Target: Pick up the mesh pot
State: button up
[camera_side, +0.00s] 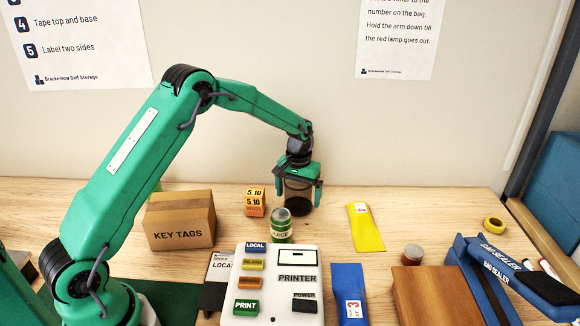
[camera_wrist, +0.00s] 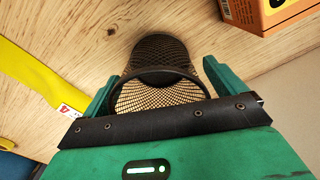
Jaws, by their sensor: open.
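The mesh pot (camera_side: 297,196) is a dark, see-through wire cup standing on the wooden table near the back middle. My gripper (camera_side: 303,190) is over it from above, with one finger on each side of the pot. In the wrist view the mesh pot (camera_wrist: 160,75) sits between the two green fingers of my gripper (camera_wrist: 158,92), its round rim toward the camera. The fingers are open, and a gap shows beside the pot near the left finger. I cannot tell whether the right finger touches the pot.
An orange box (camera_side: 254,203) stands left of the pot, and a green-banded can (camera_side: 281,226) stands in front. A KEY TAGS carton (camera_side: 180,221) is farther left. A yellow packet (camera_side: 365,228) lies to the right. The printer (camera_side: 280,284) fills the front middle.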

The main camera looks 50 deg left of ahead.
dwell(0.3)
jog(key=c, duration=1.1)
jog(key=shift+r, duration=0.1)
jog(key=shift+r, duration=0.75)
notch_tip(320, 180, up, 2)
jog(key=shift+w+r, duration=0.1)
jog(key=shift+r, duration=0.1)
jog(key=s+d+r, duration=0.1)
jog(key=d+r, duration=0.1)
jog(key=d, duration=0.1)
jog(key=s+d+r, duration=0.2)
jog(key=d, duration=0.2)
jog(key=s+d+r, duration=0.2)
jog(key=d+r, duration=0.1)
jog(key=shift+d, duration=0.3)
